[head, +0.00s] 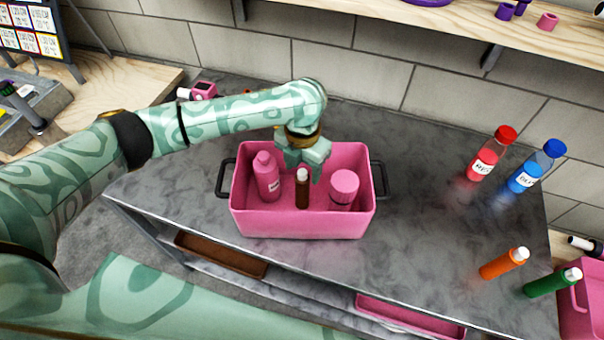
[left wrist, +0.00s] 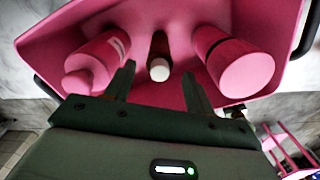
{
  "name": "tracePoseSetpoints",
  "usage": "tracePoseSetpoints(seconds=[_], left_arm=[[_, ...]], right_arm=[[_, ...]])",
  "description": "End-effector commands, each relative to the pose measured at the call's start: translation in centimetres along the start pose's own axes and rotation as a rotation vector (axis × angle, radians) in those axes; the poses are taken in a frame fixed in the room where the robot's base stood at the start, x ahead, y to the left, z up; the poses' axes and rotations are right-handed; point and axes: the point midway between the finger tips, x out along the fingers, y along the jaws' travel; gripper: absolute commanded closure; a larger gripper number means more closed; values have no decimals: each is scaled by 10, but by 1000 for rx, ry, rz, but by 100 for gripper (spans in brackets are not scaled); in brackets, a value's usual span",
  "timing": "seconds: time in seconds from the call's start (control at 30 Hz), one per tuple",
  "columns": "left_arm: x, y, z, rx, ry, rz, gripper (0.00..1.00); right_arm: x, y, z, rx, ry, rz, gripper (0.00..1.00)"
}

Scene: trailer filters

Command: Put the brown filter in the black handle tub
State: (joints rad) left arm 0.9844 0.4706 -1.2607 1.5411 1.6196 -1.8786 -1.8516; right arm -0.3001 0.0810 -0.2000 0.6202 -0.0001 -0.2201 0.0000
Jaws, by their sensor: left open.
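The brown filter (head: 302,190), a slim dark brown cylinder with a white cap, stands upright inside the pink tub with black handles (head: 305,224). A pink labelled bottle (head: 267,178) stands to its left and a pink lidded jar (head: 343,188) to its right. My left gripper (head: 302,165) is over the tub, open and empty, just behind and above the filter. In the left wrist view the filter's white cap (left wrist: 159,70) shows between the two spread fingers (left wrist: 160,86). My right gripper is not in view.
The tub stands on a grey marbled table (head: 425,200). Red (head: 490,155) and blue (head: 537,167) bottles stand at the right, with orange (head: 503,263) and green (head: 552,282) ones nearer. Bare tabletop lies right of the tub. A wooden shelf (head: 460,28) hangs behind.

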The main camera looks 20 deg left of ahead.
Motion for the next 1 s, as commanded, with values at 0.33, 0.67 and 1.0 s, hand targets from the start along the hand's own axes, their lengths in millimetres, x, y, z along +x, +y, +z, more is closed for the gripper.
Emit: tracePoseSetpoints(seconds=[0.33,0.67,1.0], left_arm=[[-64,0,0,0,0,1,46],[-67,0,0,-1,2,0,46],[-67,0,0,-1,2,0,46]], right_arm=[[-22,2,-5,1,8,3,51],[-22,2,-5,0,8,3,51],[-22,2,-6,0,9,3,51]])
